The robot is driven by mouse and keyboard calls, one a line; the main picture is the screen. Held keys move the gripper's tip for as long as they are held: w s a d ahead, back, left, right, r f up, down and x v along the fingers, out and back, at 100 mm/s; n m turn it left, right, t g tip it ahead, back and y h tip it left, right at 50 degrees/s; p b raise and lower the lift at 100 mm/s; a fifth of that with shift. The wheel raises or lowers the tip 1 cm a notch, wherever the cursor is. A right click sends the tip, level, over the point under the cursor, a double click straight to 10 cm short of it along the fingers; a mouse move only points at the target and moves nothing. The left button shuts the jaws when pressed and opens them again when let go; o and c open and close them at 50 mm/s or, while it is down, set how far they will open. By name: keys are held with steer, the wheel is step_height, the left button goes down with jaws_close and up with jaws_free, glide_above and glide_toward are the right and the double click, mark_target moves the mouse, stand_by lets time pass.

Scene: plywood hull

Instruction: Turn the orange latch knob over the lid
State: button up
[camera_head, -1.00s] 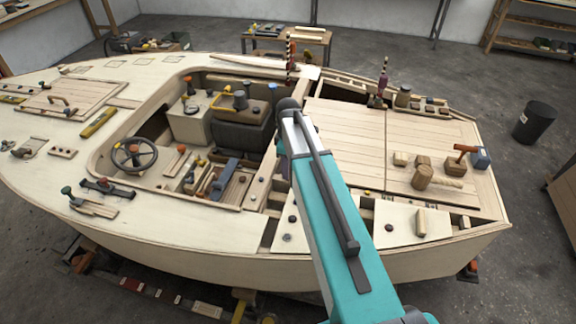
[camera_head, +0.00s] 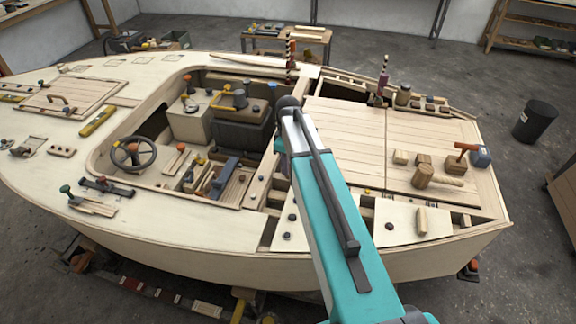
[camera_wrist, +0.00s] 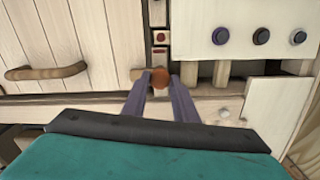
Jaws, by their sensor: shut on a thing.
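In the wrist view, the orange latch knob (camera_wrist: 160,76) sits between the fingertips of my gripper (camera_wrist: 160,84), one finger on each side, and the gripper is shut on it. A short pale wooden piece (camera_wrist: 137,74) shows just left of the knob, by the edge of the planked lid. I cannot tell how far it reaches over the lid. The lid (camera_wrist: 85,30) fills the upper left and has a brown bar handle (camera_wrist: 46,72). In the head view, my arm hides the gripper and the knob.
Right of the knob in the wrist view, a pale panel (camera_wrist: 245,15) carries dark round knobs. Narrow openings lie below it. In the head view, a mallet (camera_head: 422,176) and wooden blocks rest on the planked deck (camera_head: 345,140). The cockpit with its steering wheel (camera_head: 134,153) lies left of my arm.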

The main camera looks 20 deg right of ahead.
steer(key=shift+m, duration=0.3)
steer(key=o, duration=1.1)
steer(key=shift+c, duration=0.2)
steer(key=shift+r, duration=0.1)
step_height(320, 180, up, 14)
steer(key=b, duration=0.3)
steer(key=shift+f, duration=0.2)
stand_by(0.4)
